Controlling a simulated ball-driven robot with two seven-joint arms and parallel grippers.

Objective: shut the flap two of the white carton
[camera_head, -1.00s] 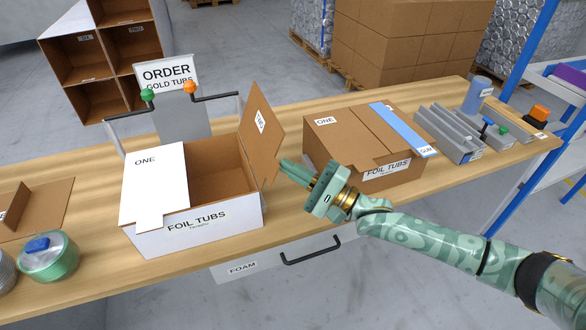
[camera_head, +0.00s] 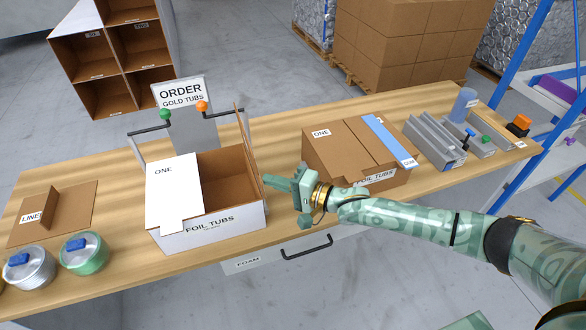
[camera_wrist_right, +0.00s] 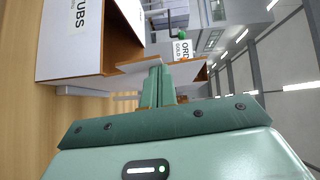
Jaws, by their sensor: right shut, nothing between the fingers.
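The white carton (camera_head: 178,237) stands on the bench with its flap one (camera_head: 172,185) lying over the left part of its top. Flap two (camera_head: 241,135) stands about upright on the carton's right side and shows nearly edge-on. The carton also shows at the left of the right wrist view (camera_wrist_right: 75,40). My right gripper (camera_head: 266,182) is shut and empty, low beside the carton's right wall, on the outer side of flap two. In the wrist view its fingertips (camera_wrist_right: 157,72) overlap a panel edge; contact is hard to tell. My left gripper is out of view.
A closed brown carton (camera_head: 335,150) stands to the right of my gripper. The order sign with its stand (camera_head: 182,95) and two ball-topped levers (camera_head: 202,106) are behind the white carton. Tubs (camera_head: 84,254) lie at the front left. Metal trays (camera_head: 435,138) are farther right.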

